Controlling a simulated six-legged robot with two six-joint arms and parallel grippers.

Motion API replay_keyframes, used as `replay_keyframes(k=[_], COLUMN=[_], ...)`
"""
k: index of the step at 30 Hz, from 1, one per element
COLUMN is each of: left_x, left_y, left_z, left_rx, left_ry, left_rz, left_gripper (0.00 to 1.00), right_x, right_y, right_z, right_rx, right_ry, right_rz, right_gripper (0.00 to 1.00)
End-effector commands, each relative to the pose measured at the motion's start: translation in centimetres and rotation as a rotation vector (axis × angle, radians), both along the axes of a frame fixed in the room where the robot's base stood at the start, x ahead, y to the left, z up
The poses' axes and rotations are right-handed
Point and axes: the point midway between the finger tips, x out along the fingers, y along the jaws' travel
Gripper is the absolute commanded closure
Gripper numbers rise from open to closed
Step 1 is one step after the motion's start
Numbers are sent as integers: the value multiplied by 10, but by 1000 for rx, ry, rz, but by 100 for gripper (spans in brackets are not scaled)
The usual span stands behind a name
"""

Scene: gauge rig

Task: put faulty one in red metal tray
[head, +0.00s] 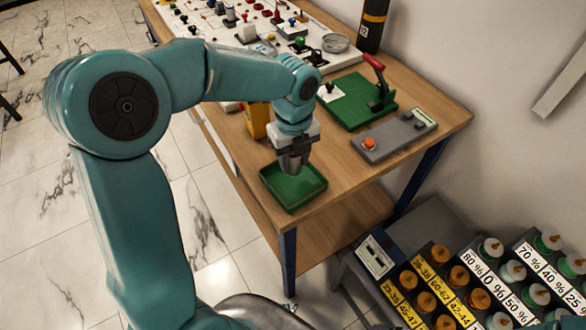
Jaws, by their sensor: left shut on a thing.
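My left gripper (294,166) points down over the green tray (311,205) at the table's near end. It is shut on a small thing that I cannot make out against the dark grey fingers. I cannot tell whether the thing touches the tray floor. No red metal tray shows clearly. My right gripper is not in view.
A yellow device (258,120) stands just behind the gripper. A green base with a red-handled lever (374,88) and a grey box with an orange button (395,136) lie to the right. A crowded white board (262,32) is behind. A labelled rack (440,290) stands lower right.

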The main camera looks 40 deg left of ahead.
Motion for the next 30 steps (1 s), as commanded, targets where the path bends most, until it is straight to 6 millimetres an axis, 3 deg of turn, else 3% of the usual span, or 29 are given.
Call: replay_keyframes(k=[7,19,20,22,30], left_x=[-2,-1,-1,-1,-1], left_y=[1,0,0,0,0], left_z=[-38,-45,-45,-44,-44], left_rx=[0,0,0,0,0], left_ry=[4,1,1,1,1], left_rz=[0,1,1,1,1], left_gripper=[93,93,59,37,37], right_x=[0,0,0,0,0], right_y=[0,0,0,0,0], right_z=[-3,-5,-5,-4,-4], right_rx=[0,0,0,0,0], right_ry=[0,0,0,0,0], right_rz=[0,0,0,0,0], right_gripper=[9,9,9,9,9])
